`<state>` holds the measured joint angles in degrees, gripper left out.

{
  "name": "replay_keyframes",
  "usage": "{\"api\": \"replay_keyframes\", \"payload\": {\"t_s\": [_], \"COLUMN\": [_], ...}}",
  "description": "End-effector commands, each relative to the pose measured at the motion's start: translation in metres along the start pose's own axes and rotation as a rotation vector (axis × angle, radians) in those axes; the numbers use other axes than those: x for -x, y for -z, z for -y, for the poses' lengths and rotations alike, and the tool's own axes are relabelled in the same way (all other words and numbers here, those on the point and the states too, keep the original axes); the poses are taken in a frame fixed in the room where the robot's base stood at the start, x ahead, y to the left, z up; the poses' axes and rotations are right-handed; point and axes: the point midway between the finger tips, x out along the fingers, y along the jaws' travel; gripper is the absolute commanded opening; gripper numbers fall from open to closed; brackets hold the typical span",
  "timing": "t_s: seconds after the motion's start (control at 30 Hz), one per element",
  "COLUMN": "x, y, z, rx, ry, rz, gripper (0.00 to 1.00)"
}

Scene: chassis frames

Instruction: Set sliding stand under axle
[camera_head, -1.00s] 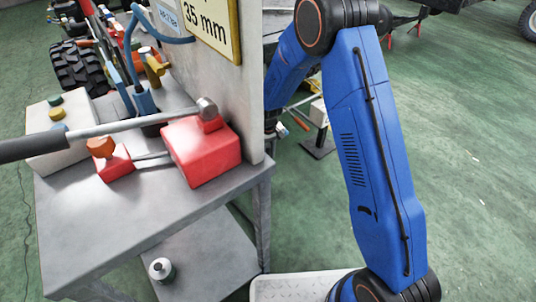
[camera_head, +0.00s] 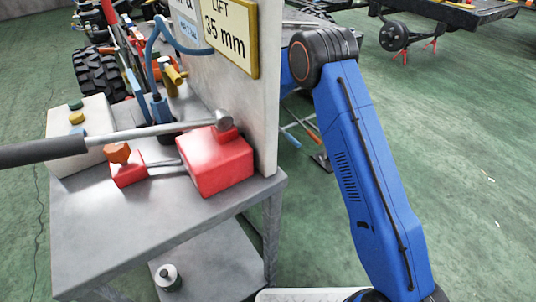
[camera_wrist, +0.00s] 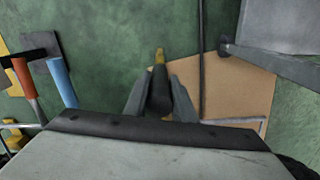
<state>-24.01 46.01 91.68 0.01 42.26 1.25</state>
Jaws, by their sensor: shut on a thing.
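In the wrist view my gripper (camera_wrist: 158,98) is shut on a dark, round handle-like thing (camera_wrist: 159,92) with a yellow tip. I cannot tell whether it is part of the sliding stand. In the head view my gripper is hidden behind the bench panel and my blue arm. An axle end with a dark round hub (camera_head: 394,37) shows under a trailer-like frame at the top right, with red pointed supports (camera_head: 433,45) near it. My gripper's distance from the axle cannot be told.
A grey bench (camera_head: 120,240) with a red pump-like box (camera_head: 217,160), a long lever and an upright panel (camera_head: 258,110) stands at left. Orange-red (camera_wrist: 26,80) and blue (camera_wrist: 61,80) handles are left of my gripper, a brown board (camera_wrist: 240,88) right. Green floor is clear at right.

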Motion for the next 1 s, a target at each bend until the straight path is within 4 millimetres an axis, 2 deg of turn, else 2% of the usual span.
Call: {"api": "replay_keyframes", "payload": {"t_s": [0.37, 0.4, 0.47, 0.77, 0.87, 1.0], "x": [0.001, 0.001, 0.001, 0.001, 0.007, 0.025], "y": [0.007, 0.008, 0.007, 0.005, 0.006, 0.006], "z": [0.001, 0.001, 0.001, 0.001, 0.001, 0.001], "rx": [0.0, 0.0, 0.0, -0.001, -0.001, -0.001], "ry": [0.0, 0.0, 0.0, 0.0, 0.0, 0.0], "rz": [-0.006, -0.007, -0.006, -0.002, -0.002, -0.003], "gripper": [0.0, 0.3, 0.42, 0.42, 0.42, 0.42]}}
